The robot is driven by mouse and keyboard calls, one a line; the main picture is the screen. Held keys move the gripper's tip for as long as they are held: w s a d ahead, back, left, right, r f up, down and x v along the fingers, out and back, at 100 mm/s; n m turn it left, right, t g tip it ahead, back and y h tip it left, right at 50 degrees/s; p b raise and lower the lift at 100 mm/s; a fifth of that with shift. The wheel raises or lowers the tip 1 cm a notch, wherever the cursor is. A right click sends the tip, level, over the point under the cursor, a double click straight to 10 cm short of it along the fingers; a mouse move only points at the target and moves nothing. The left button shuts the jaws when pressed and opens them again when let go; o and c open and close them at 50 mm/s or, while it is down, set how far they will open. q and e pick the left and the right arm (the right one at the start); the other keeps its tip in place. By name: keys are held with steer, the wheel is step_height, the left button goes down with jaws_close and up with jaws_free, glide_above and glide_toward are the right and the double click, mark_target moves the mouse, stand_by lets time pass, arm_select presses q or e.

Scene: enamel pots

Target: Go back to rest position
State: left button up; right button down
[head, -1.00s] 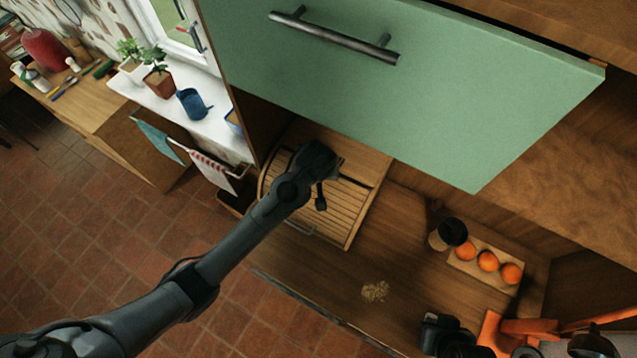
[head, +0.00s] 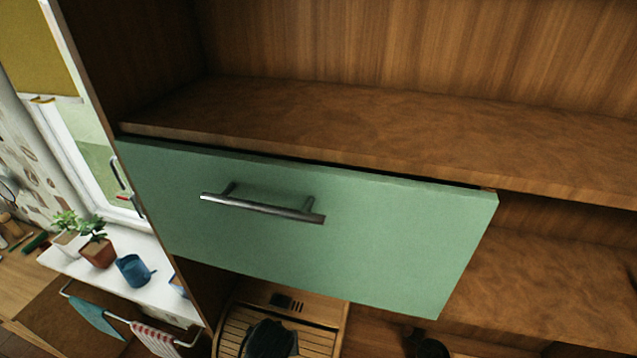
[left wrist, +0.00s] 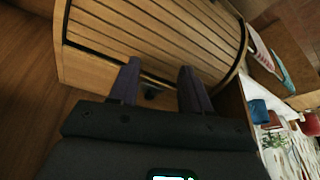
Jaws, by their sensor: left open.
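My left gripper (left wrist: 160,85) is open and empty in the left wrist view, its two dark fingers apart in front of a wooden box with a slatted front (left wrist: 160,30). I cannot tell whether the fingers touch the box. In the head view, only a dark part of my left arm shows at the bottom edge, over the same slatted box (head: 238,325). The fingers are hidden there. My right gripper is not in view.
A green cabinet front with a metal handle (head: 265,207) juts out above the slatted box. Open wooden shelves (head: 380,125) lie behind it. A windowsill at left holds potted plants (head: 97,250) and a blue watering can (head: 133,270). Towels (head: 155,338) hang on a rail below.

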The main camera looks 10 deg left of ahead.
arm_select(q)
steer(key=s+a+f+g+h+p, duration=0.1)
steer(key=s+a+f+g+p, duration=0.15)
steer(key=s, duration=0.85)
steer(key=s+a+f+g+p, duration=0.1)
steer(key=s+p, duration=0.2)
steer(key=s, duration=0.7)
steer(key=s+a+r+m+t+p, duration=0.1)
steer(key=a+r+m+t, duration=0.2)
steer(key=r, duration=0.7)
steer(key=shift+a+m, duration=0.85)
steer(key=shift+m, duration=0.05)
steer(key=shift+s+r, duration=0.1)
